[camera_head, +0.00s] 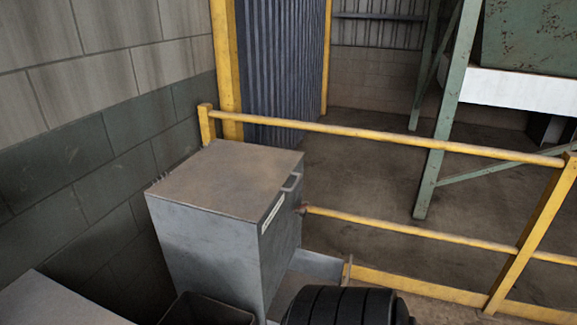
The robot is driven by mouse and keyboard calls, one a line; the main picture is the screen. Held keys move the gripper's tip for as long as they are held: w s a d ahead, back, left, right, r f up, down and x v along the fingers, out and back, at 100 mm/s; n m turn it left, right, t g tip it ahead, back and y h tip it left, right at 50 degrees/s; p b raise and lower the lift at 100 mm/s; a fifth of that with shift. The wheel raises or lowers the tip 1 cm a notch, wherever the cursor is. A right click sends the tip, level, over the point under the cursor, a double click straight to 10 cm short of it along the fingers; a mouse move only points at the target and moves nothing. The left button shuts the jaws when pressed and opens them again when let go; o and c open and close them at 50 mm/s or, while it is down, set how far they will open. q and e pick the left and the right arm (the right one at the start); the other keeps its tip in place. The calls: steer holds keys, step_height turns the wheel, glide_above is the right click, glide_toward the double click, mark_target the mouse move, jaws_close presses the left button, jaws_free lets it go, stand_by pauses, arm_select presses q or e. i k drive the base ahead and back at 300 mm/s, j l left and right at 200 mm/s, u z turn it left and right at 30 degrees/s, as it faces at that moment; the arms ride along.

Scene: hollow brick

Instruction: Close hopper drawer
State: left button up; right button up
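A grey metal box (225,225), apparently the hopper, stands by the block wall with a flat, worn brownish top. Its right face carries a small bar handle (292,182) near the top edge and a pale label strip (272,214). A low grey panel (318,264) sticks out at the lower right of the box. I cannot tell whether it belongs to the drawer or how far the drawer is open. Neither of my grippers is in view.
A dark open-topped bin (208,310) and a black ribbed round object (345,307) sit at the bottom edge. A grey flat surface (60,302) is at lower left. Yellow railings (400,142) run behind the box. The concrete floor (360,175) beyond them is mostly clear around green supports (440,135).

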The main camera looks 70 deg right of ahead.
mark_target(305, 267)
steer(key=z, duration=1.75)
steer(key=k+l+z, duration=0.15)
steer(key=z, duration=0.25)
steer(key=k+l+z, duration=0.25)
steer(key=z, duration=0.15)
steer(key=i+l+u, duration=0.1)
steer(key=i, duration=0.4)
steer(key=i+l+u, duration=0.1)
steer(key=i, duration=0.45)
steer(key=i+l, duration=0.2)
steer(key=i, duration=0.3)
steer(key=u, duration=0.05)
